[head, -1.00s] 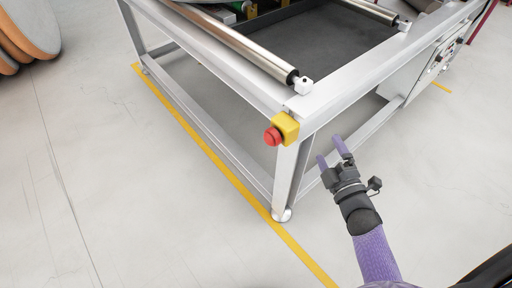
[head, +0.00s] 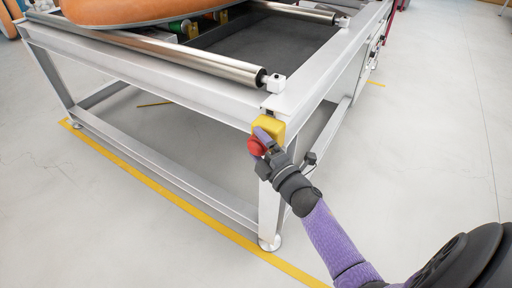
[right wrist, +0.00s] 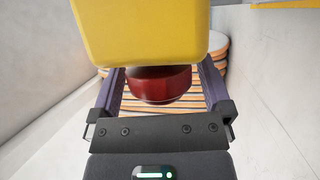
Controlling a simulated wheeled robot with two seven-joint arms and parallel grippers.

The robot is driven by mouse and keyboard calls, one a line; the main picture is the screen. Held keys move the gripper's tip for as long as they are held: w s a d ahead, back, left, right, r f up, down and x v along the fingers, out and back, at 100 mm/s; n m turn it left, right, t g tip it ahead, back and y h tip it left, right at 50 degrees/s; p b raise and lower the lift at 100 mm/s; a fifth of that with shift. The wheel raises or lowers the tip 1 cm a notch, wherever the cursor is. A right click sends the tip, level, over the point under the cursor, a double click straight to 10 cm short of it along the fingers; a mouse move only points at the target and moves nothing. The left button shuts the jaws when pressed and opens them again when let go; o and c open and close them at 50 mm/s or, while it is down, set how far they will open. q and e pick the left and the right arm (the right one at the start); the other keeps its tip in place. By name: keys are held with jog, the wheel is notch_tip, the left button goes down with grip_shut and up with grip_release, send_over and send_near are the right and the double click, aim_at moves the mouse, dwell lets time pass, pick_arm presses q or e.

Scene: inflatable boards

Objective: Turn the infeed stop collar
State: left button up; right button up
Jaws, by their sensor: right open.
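The red stop collar (head: 255,146) sits on the yellow box (head: 273,127) at the near corner of the metal frame. In the right wrist view the red collar (right wrist: 158,86) shows below the yellow box (right wrist: 140,30). My right gripper (head: 263,143) is open at the collar. In the right wrist view its two purple fingers (right wrist: 162,82) stand on either side of the collar, with a visible gap on each side. In the head view the gripper partly covers the box and collar. My left gripper is not in view.
The metal frame (head: 150,75) with a steel roller (head: 170,54) stands behind the box. A large orange-edged board (head: 145,14) lies over its back left. A stack of orange-edged boards (right wrist: 222,55) shows in the right wrist view. The floor at the right is clear.

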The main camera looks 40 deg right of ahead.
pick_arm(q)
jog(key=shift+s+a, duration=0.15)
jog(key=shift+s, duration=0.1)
pick_arm(e)
jog(key=shift+w, duration=0.2)
